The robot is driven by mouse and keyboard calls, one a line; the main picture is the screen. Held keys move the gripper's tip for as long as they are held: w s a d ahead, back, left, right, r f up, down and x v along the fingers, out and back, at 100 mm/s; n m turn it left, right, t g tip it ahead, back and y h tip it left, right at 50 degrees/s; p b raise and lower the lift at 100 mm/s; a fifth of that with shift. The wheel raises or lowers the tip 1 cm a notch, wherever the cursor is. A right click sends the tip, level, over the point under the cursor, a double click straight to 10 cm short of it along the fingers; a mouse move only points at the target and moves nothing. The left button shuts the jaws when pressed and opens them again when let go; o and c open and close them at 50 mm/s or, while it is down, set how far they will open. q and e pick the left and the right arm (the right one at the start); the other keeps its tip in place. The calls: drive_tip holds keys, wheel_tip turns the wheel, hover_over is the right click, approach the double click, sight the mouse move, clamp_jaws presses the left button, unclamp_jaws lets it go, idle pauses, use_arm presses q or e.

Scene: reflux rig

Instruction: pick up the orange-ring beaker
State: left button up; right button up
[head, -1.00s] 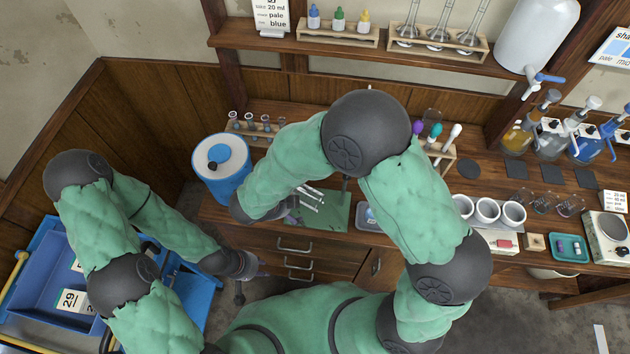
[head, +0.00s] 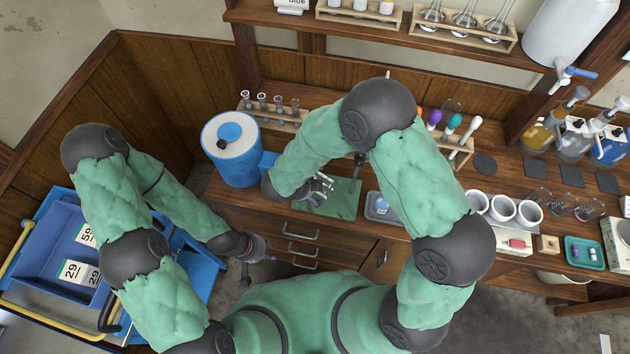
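Several small clear beakers stand on the bench at the right: one left beaker (head: 538,197), one middle beaker (head: 563,205) and one right beaker (head: 590,209). Their coloured rings are too small to tell apart, so I cannot tell which has the orange ring. My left gripper (head: 264,251) is low in front of the drawers, far left of the beakers; its fingers are too small and dark to read. My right gripper (head: 322,188) is over the green mat (head: 342,200), also well left of the beakers. I see no object in it, but its finger opening is unclear.
White cups (head: 502,208) stand left of the beakers, and dark square pads (head: 571,176) lie behind them. A teal tray (head: 584,253) and a scale (head: 617,240) are in front and right. A blue drum (head: 232,165) stands at the bench's left end.

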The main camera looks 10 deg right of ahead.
drive_tip(key=shift+w+d+f, duration=0.25)
drive_tip(key=shift+f, duration=0.35)
drive_tip(key=c, duration=1.1)
drive_tip(key=shift+c, duration=0.2)
drive_tip(key=shift+r, duration=0.1)
drive_tip(key=shift+r, duration=0.55)
wheel_tip(320, 180, up, 2)
drive_tip(key=shift+r+p, duration=0.2)
drive_tip(key=shift+p, duration=0.4)
drive_tip(key=s+a+r+p, duration=0.2)
drive_tip(key=s+r+p, duration=0.1)
drive_tip(key=s+r, duration=0.6)
drive_tip(key=shift+s+a+r, duration=0.15)
drive_tip(key=shift+s+r, duration=0.05)
drive_tip(key=shift+s, duration=2.2)
